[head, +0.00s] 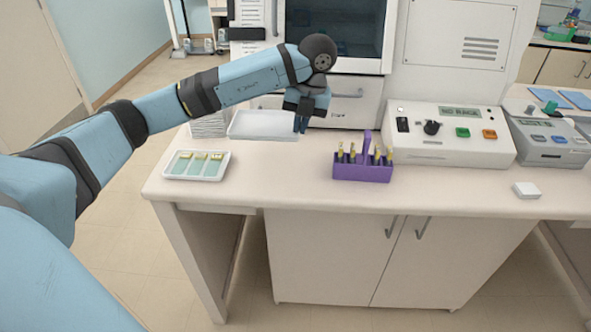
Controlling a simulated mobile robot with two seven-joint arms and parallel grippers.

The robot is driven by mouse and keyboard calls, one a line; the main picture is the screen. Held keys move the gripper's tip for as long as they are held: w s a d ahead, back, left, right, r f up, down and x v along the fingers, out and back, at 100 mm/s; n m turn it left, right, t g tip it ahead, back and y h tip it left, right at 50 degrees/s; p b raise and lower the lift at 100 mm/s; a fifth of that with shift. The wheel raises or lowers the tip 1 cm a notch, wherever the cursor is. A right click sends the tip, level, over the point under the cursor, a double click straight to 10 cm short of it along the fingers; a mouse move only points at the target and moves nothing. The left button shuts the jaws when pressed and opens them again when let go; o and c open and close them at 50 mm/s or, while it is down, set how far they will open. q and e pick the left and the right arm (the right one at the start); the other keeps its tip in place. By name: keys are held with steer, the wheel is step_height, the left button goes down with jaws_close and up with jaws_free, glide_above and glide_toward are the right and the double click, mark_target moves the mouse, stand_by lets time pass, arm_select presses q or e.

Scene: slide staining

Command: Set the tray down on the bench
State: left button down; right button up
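A pale, shallow, empty-looking tray (262,126) is at the back left of the bench (280,177). My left gripper (301,126) points down at the tray's right end, and its fingers look close together on the rim there. I cannot tell whether the tray's underside touches the bench or is a little above it. A second white tray (169,176) with several yellow-ended slides rests on the bench's front left corner. My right gripper is out of view.
A purple rack (361,172) with several yellow-topped items stands mid-bench. A control box (449,147) stands to its right, and a small white block (526,190) lies near the front right. A white stack (209,126) stands left of the pale tray. Bench between slide tray and rack is clear.

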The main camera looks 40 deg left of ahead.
arm_select(q)
glide_above(298, 177)
steer(key=f, duration=0.9)
steer(key=shift+w+d, duration=0.15)
steer(key=shift+w, duration=0.05)
step_height(298, 177, down, 4)
steer(key=shift+f, duration=0.3)
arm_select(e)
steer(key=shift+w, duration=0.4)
arm_select(q)
steer(key=shift+f+b, duration=0.1)
steer(key=shift+b, duration=0.2)
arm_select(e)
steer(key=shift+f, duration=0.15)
arm_select(q)
steer(key=c, duration=1.3)
jaws_free()
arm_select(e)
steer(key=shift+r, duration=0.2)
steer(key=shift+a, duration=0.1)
